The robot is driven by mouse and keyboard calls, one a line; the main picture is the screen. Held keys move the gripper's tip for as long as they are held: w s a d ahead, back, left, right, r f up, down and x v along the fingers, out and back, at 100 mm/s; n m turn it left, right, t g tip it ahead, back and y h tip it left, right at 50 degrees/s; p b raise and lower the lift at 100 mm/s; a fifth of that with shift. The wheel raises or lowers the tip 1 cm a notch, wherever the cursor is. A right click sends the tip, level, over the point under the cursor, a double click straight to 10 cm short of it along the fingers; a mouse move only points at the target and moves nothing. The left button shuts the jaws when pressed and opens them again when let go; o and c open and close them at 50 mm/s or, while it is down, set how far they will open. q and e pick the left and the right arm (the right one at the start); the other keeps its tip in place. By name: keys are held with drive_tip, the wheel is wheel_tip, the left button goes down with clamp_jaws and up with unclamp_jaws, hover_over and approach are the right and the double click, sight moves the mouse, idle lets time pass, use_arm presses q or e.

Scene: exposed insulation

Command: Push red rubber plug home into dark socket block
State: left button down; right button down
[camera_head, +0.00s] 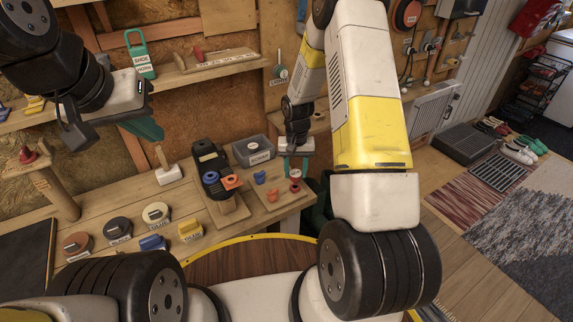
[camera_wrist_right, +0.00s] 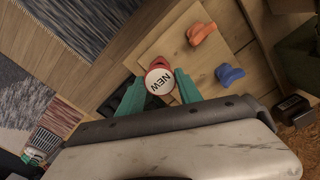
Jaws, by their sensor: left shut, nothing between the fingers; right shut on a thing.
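The red rubber plug (camera_wrist_right: 159,79) has a white round top marked NEW. It is between the teal fingers of my right gripper (camera_wrist_right: 160,90), over or on a pale wooden board (camera_wrist_right: 180,45); I cannot tell if it touches the board. The plug shows small in the head view (camera_head: 295,174), below my right gripper (camera_head: 296,160). The dark socket block (camera_head: 207,156) stands left of it on another wooden board, with a blue ring and an orange piece at its front. My left gripper (camera_head: 149,129) is shut and empty above the bench's left part.
An orange plug (camera_wrist_right: 201,33) and a blue plug (camera_wrist_right: 229,74) lie on the same board as the red plug. A grey bin (camera_head: 253,150) stands behind. Several round tins and labelled blocks, including a yellow block (camera_head: 190,230), line the bench front. A wooden-handled tool (camera_head: 167,170) stands left of the socket block.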

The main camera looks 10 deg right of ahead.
drive_tip(key=shift+f, duration=1.75)
idle(0.4)
drive_tip(key=c, duration=0.7)
unclamp_jaws()
drive_tip(key=shift+r, duration=0.1)
drive_tip(key=shift+r, duration=4.45)
